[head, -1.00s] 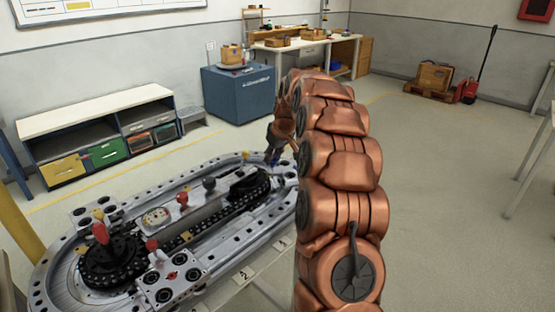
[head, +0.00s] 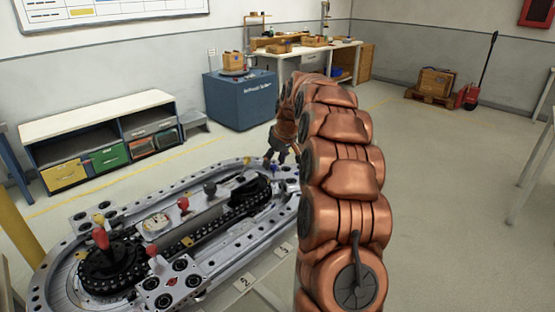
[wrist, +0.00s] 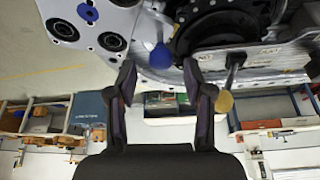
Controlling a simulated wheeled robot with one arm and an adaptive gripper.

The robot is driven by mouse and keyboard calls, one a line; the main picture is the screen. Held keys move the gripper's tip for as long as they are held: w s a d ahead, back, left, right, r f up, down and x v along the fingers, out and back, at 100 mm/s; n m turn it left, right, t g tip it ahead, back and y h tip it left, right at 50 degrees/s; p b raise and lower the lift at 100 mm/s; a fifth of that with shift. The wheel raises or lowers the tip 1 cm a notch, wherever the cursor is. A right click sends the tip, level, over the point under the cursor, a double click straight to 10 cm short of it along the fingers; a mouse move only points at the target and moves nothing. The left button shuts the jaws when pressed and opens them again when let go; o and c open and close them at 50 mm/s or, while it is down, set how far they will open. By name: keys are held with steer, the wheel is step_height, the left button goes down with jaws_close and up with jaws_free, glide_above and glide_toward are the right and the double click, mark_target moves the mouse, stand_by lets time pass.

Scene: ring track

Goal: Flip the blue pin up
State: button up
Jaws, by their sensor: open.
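The blue pin has a round blue knob (wrist: 160,56). In the wrist view it shows between and just beyond the tips of my gripper (wrist: 159,72), with the knob apart from both fingers. My gripper is open, with nothing between its fingers. In the head view my gripper (head: 276,155) hangs over the far right end of the ring track (head: 225,262), and a small bit of the blue pin (head: 274,168) shows just under it. The pin's shaft is mostly hidden, so its tilt is hard to tell.
A yellow-knobbed pin (wrist: 224,102) stands near my right finger in the wrist view. A flat blue disc (wrist: 87,12) lies on the plate. Red levers (head: 101,238) and a dark knob (head: 209,189) rise from the track.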

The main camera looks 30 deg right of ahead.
steer(key=v, duration=1.1)
steer(key=shift+r, duration=0.3)
steer(key=shift+s+a, duration=0.1)
steer(key=shift+s, duration=0.05)
